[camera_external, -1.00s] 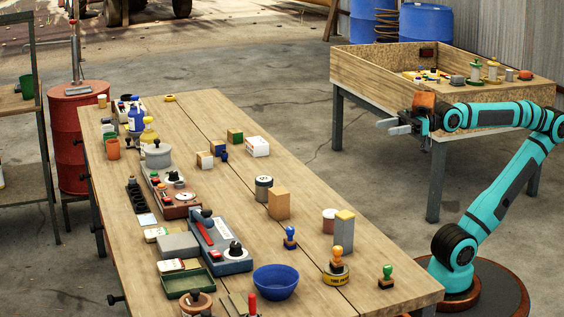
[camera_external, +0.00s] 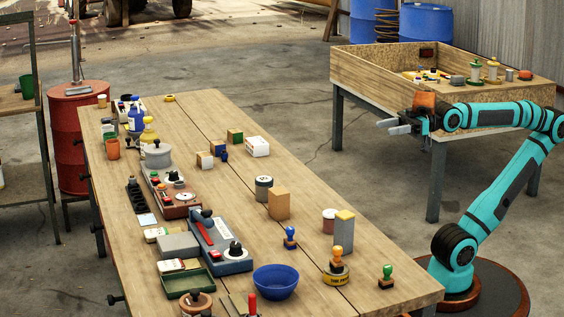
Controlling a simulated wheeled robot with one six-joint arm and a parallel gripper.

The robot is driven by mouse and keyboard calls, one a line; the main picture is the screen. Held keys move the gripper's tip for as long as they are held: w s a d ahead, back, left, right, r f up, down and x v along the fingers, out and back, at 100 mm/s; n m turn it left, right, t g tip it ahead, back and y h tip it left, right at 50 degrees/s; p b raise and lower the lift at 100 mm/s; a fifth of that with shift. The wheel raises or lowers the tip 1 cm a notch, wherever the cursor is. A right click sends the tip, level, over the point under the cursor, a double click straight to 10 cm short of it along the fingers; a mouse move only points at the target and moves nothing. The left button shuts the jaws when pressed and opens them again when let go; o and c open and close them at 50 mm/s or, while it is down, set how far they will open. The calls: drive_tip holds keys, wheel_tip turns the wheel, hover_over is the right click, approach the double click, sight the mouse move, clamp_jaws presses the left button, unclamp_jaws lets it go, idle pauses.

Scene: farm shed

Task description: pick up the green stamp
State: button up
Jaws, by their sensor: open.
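The green stamp (camera_external: 387,275) stands upright on the wooden table (camera_external: 365,299) near its front right corner. It has a green knob handle and a dark base. My gripper (camera_external: 384,125) is open and empty. It is up high beyond the table's right edge, well above and behind the stamp in the picture, and apart from it.
Left of the green stamp, an orange-handled stamp (camera_external: 337,260) stands on a yellow-banded tin (camera_external: 336,278). The table between the green stamp and the right corner is bare.

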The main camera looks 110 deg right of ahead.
drive_tip(key=w+a+g+y, duration=0.2)
drive_tip(key=w+a+g, duration=0.2)
drive_tip(key=w+a, duration=0.3)
drive_tip(key=g+h, duration=0.2)
drive_tip(key=g, duration=1.1)
hover_over(388, 267)
wheel_tip(388, 267, down, 7)
wheel_tip(388, 267, down, 16)
drive_tip(key=shift+f, duration=0.15)
drive_tip(key=shift+c, duration=0.2)
drive_tip(key=c, duration=1)
